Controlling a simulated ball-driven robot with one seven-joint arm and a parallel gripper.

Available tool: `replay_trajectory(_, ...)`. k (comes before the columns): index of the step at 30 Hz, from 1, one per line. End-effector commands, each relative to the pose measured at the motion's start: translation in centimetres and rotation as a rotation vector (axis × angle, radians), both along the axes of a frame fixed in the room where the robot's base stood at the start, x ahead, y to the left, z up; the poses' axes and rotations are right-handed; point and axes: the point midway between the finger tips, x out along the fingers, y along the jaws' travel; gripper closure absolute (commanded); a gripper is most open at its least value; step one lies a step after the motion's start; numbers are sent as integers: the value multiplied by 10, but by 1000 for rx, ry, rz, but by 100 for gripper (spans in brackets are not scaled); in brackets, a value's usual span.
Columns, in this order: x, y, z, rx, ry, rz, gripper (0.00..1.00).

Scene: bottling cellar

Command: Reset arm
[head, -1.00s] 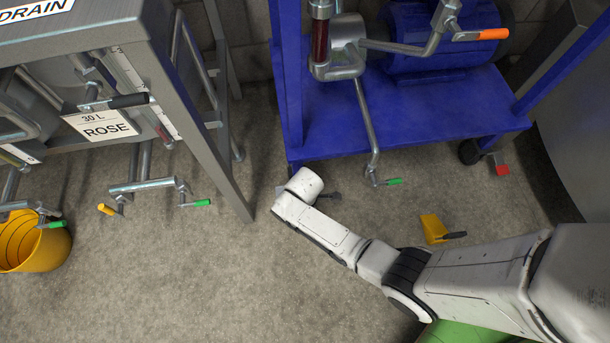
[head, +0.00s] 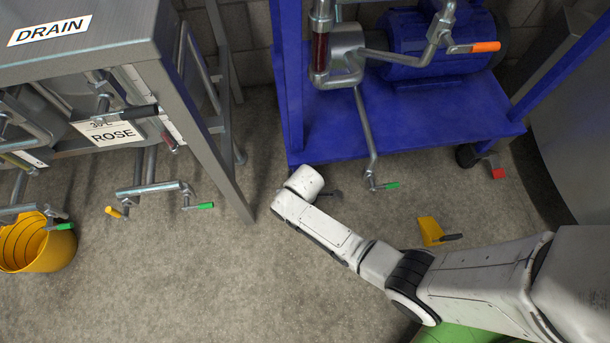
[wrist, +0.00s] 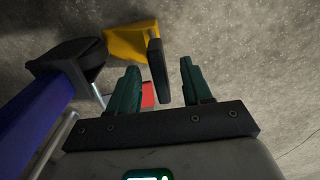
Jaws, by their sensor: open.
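My gripper (wrist: 160,85) shows in the wrist view with its two green fingers apart and nothing held between them. In the head view my white arm reaches from the lower right to the middle, over the floor. Its end is near the front left corner of the blue cart (head: 420,125). The gripper's fingers cannot be made out clearly there.
A yellow wedge (head: 430,230) with a black handle lies on the floor right of my arm; it also shows beyond the fingers in the wrist view (wrist: 128,42). A steel rack (head: 205,140) and yellow bucket (head: 50,250) stand left. Floor between is clear.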

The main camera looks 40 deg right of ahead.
Motion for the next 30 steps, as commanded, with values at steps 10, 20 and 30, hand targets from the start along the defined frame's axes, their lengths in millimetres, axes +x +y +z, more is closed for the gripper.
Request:
replay_trajectory(10, 0, 0, 60, 0, -1, 0, 51)
replay_trajectory(20, 0, 0, 68, 0, 0, 0, 51)
replay_trajectory(30, -23, -9, 100, 5, -20, -210, 51)
